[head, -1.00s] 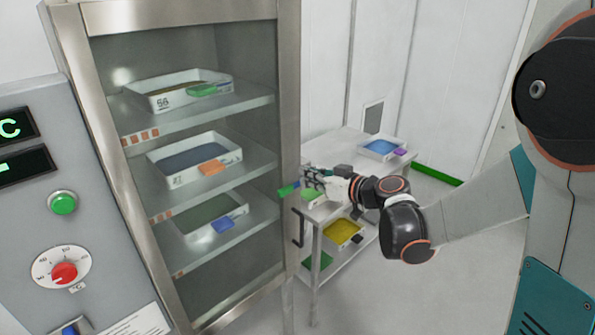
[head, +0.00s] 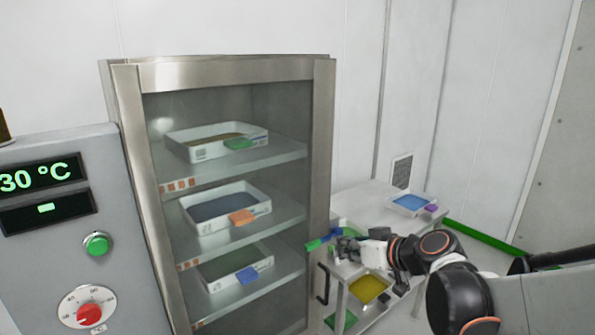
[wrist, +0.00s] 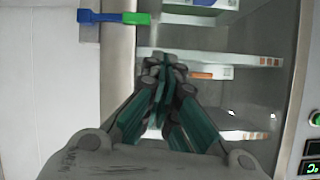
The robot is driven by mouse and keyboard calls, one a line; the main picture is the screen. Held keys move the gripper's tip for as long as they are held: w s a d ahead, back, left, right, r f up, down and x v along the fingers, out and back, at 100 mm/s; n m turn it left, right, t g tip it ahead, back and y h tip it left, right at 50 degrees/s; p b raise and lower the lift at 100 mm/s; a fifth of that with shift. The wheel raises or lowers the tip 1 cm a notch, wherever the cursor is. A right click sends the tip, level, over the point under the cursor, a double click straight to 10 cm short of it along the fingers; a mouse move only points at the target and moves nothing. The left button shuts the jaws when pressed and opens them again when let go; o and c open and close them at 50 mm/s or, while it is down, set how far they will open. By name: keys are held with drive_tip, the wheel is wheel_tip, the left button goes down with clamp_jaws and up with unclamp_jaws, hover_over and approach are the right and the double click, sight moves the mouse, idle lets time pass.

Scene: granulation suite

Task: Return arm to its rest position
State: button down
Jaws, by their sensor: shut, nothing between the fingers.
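My arm reaches in from the lower right in the head view. My gripper (head: 340,241) is at its end, to the right of the glass-fronted cabinet (head: 322,150) and in front of the white cart (head: 350,200). In the wrist view my gripper (wrist: 163,68) has its fingers together with nothing between them. The cabinet's shelves and frame show beyond the fingers there. A green-and-blue handle (head: 322,241) on the cabinet's right side shows close to my gripper in the head view. In the wrist view the handle (wrist: 112,17) is at upper left, apart from the fingers.
Inside the cabinet, trays with green (head: 239,143), orange (head: 241,216) and blue (head: 247,274) tabs sit on three shelves. A control panel (head: 50,260) reading 30 °C stands at left. The cart holds a blue-filled tray (head: 408,203) above and a yellow one (head: 367,289) below.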

drive_tip(key=s+d+f+m+g+h, duration=0.1)
drive_tip(key=s+d+h, duration=0.3)
drive_tip(key=s, duration=0.8)
drive_tip(key=s+d+f+m+g+h, duration=0.1)
drive_tip(key=s+d+m+g+h, duration=0.1)
drive_tip(key=s, duration=0.9)
drive_tip(key=shift+s+d+f+m+h+b, duration=0.35)
drive_tip(key=shift+d+m+h, duration=0.55)
drive_tip(key=shift+m, duration=0.3)
drive_tip(key=shift+a, duration=0.1)
